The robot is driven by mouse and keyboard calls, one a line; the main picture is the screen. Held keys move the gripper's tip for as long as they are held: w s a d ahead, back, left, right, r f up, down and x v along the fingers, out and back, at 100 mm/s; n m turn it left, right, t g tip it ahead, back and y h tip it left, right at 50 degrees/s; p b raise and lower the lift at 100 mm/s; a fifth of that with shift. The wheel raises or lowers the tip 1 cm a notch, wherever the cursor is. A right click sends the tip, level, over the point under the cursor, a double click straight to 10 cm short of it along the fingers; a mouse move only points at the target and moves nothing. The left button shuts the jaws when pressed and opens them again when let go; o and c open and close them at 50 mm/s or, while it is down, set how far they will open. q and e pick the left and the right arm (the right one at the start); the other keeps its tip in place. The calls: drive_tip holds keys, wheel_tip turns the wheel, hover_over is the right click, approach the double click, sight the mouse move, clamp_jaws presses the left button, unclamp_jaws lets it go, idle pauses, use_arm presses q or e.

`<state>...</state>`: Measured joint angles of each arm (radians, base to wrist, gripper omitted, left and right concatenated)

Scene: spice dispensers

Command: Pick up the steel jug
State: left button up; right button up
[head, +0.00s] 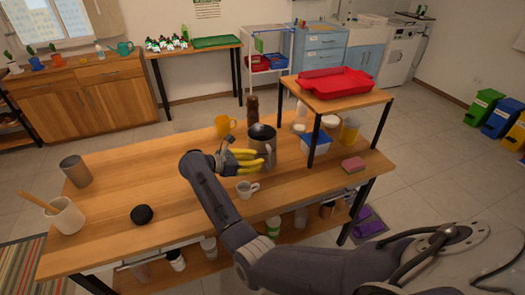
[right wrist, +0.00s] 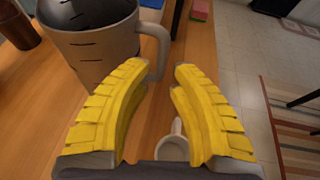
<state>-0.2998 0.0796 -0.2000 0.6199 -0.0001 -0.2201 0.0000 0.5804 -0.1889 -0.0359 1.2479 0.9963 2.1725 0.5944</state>
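The steel jug (head: 266,152) is a grey pot with a dark open top, standing upright on the wooden table in the head view. In the right wrist view the jug (right wrist: 100,50) fills the upper left, with its handle (right wrist: 160,40) on its right side. My right gripper (head: 248,160) has yellow ribbed fingers and is beside the jug, on its left in the head view. In the right wrist view its fingers (right wrist: 155,70) are spread apart, with the lower part of the handle showing between the tips. Contact cannot be told. My left gripper is not in view.
A small white cup (head: 247,189) stands close below my right gripper. A raised shelf with a red tray (head: 336,82) is to the right. The table's left middle is mostly clear around a black round object (head: 142,214).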

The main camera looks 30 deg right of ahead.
sight(270, 162)
drive_tip(key=shift+a+f+x, duration=0.1)
drive_tip(key=shift+f+x, duration=0.1)
drive_tip(key=shift+x, duration=1.05)
drive_tip(key=shift+a+f+x, duration=0.1)
drive_tip(key=shift+f+x, duration=0.1)
drive_tip(key=shift+x, duration=1)
drive_tip(key=shift+a+f+x, duration=0.1)
drive_tip(key=shift+f+x, duration=0.15)
drive_tip(key=shift+x, duration=1)
drive_tip(key=shift+o, duration=0.5)
drive_tip(key=shift+s, duration=0.15)
clamp_jaws()
drive_tip(key=shift+r, duration=0.15)
